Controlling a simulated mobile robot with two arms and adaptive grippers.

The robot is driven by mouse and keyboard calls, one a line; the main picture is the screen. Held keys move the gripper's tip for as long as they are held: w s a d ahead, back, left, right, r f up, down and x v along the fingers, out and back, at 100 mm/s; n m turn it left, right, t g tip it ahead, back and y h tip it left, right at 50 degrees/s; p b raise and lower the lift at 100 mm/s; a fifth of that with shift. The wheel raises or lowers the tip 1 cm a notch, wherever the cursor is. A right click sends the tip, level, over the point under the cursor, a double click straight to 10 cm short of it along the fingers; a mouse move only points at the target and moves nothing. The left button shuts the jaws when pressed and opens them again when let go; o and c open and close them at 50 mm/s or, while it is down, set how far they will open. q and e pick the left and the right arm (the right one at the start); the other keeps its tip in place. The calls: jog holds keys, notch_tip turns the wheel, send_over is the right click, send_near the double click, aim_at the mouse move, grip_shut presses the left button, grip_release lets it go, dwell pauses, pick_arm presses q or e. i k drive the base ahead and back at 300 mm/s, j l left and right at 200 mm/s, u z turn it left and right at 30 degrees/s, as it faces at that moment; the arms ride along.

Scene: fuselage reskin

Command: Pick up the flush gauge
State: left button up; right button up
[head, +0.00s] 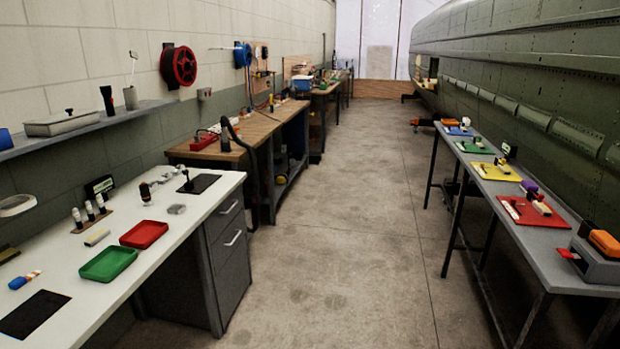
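I cannot tell for certain which object is the flush gauge. A small dark upright tool (187,181) stands on or beside a black mat (205,183) at the far end of the white bench. A black and copper handheld tool (145,192) stands near it, with a small grey metal piece (177,209) lying beside it. Neither of my grippers is in the head view.
The white bench (150,262) at left also bears a green tray (108,264), a red tray (144,234) and a front black mat (35,313). A grey table (545,240) with coloured mats stands at right by the fuselage (540,85). The concrete aisle (345,210) between is clear.

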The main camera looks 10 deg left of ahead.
aim_at(145, 192)
jog(key=i, duration=2)
jog(key=i+u, duration=0.4)
jog(key=i+l+u, duration=0.25)
jog(key=i+u, duration=0.2)
jog(key=i+l+u, duration=0.85)
jog(key=k, duration=0.1)
